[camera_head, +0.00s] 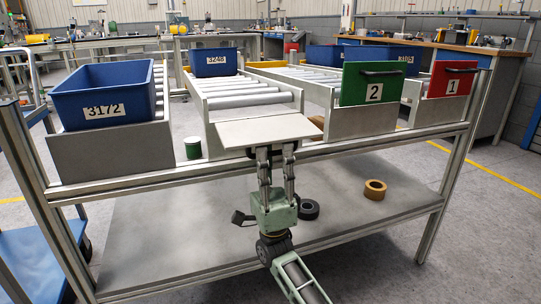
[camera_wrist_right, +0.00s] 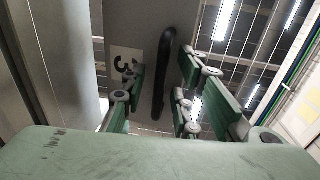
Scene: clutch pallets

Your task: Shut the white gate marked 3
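The white gate (camera_head: 265,131) is swung down at the front end of the second roller lane, lying out nearly flat toward me. Its face with the 3 is turned away in the head view. In the right wrist view the grey-white gate panel (camera_wrist_right: 140,35) shows the 3 and a black bar handle (camera_wrist_right: 170,75). My right gripper (camera_head: 276,152) is at the gate's front edge, below it. In the wrist view its fingers (camera_wrist_right: 163,80) are open, one on each side of the handle, with gaps visible. My left gripper is not in view.
The green gate 2 (camera_head: 371,83) and red gate 1 (camera_head: 453,78) stand upright to the right. Blue bins 3172 (camera_head: 105,97) and 3248 (camera_head: 215,62) sit on the lanes.

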